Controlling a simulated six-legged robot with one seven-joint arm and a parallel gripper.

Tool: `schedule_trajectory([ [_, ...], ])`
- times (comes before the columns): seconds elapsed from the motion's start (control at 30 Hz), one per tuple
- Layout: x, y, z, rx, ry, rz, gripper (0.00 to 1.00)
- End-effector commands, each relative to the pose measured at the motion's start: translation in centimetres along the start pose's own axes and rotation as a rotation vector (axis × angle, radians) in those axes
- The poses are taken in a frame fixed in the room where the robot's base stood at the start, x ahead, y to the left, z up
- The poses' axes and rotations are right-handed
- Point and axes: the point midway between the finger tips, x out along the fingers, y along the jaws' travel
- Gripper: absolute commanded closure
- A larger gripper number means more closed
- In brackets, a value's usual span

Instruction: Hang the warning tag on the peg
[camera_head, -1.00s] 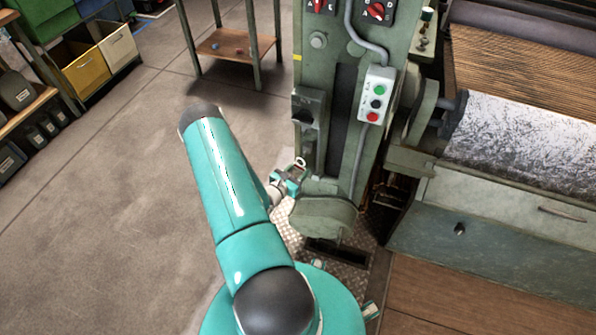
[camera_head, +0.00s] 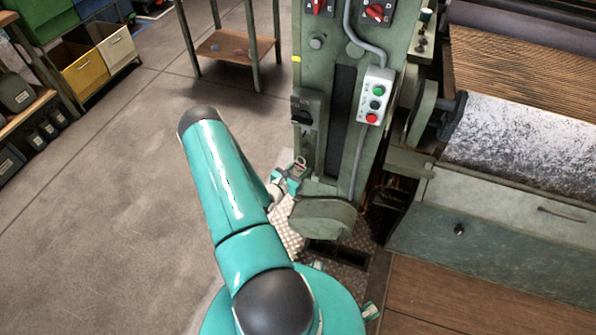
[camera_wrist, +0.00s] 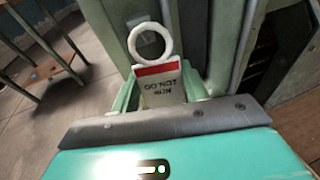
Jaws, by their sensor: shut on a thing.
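The warning tag (camera_wrist: 162,90) is a white plate with a red band, dark "DO NOT" lettering and a white ring (camera_wrist: 131,44) on top. It stands upright between the fingers of my gripper (camera_wrist: 160,98), which is shut on it. In the head view my gripper (camera_head: 288,181) is small and partly behind my arm, close to the left side of the green machine column (camera_head: 334,150), with the ring just above it. A grey shape shows through the ring in the wrist view. I cannot make out the peg for certain in either view.
The column carries a black switch (camera_head: 305,105) and a button box (camera_head: 376,95) with green, black and red buttons. A rounded green housing (camera_head: 322,217) sits just right of my gripper. A shelf stand (camera_head: 232,46) is behind; open floor (camera_head: 95,225) lies left.

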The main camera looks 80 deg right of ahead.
Motion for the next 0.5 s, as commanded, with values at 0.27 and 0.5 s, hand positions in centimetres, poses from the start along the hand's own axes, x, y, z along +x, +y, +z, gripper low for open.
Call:
schedule_trajectory([
  [0.27,0.8,0.2,0.2,0.0,-0.002,0.0,0.75],
  [0.5,1.4,0.4,0.2,0.0,0.0,0.0,0.75],
])
